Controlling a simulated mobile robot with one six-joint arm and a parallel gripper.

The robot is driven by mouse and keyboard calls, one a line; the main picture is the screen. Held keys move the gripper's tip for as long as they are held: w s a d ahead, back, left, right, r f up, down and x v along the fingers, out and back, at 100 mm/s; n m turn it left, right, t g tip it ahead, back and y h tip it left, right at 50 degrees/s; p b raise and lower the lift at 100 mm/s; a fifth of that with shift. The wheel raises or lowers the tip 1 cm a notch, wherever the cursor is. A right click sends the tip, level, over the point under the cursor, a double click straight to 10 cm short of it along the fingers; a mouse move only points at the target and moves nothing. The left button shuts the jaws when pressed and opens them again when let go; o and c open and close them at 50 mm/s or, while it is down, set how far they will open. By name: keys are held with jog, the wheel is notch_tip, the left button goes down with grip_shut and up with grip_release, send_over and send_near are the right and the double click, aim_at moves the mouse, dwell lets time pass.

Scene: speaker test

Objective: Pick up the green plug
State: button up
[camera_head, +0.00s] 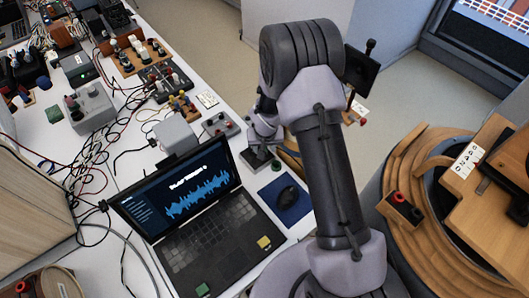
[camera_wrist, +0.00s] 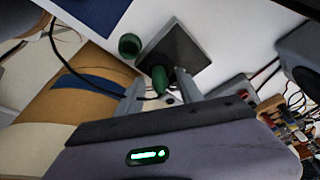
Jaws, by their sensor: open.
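A dark green plug (camera_wrist: 159,79) shows in the wrist view, standing at the edge of a dark square plate (camera_wrist: 180,48). My gripper (camera_wrist: 160,84) is open, with one finger on each side of the plug in this view. I cannot tell whether either finger touches it. A second green piece, short and round (camera_wrist: 130,45), lies beside the plate; it also shows in the head view (camera_head: 247,168). In the head view my gripper (camera_head: 262,146) is low over the table near the plate (camera_head: 259,162), and the plug between the fingers is hidden or too small to tell.
A laptop (camera_head: 190,200) stands open left of my arm. A black mouse (camera_head: 289,196) rests on a blue mat (camera_head: 284,211) near the table edge. A grey box (camera_head: 175,134) and several cabled devices crowd the table further left. A wooden round stand (camera_head: 400,180) is at right.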

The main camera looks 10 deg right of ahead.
jog(key=shift+r, duration=0.1)
grip_shut()
